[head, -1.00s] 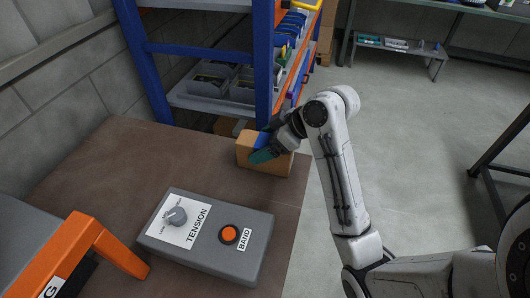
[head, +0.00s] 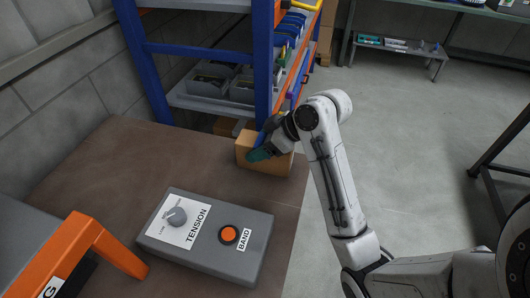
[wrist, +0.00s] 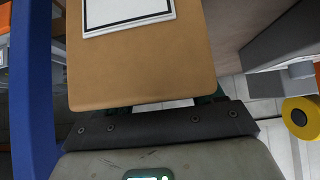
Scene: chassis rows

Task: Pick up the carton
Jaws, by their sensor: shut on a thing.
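The carton (head: 268,164) is a small brown box at the far right corner of the brown tabletop, beside the blue post of the shelving. My gripper (head: 258,154) is at the carton's top, with a teal finger across the side that faces the head camera. In the wrist view the carton (wrist: 140,70) fills the upper middle, with part of a white, black-framed label on it. My gripper is shut on the carton. The fingertips are mostly hidden in the wrist view. I cannot tell whether the carton touches the table.
A grey control box (head: 208,235) with a knob and an orange button sits on the table (head: 120,165) in front of the carton. An orange-handled machine (head: 88,240) stands at the left. Blue-and-orange shelving (head: 262,60) rises right behind the carton. Open floor lies to the right.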

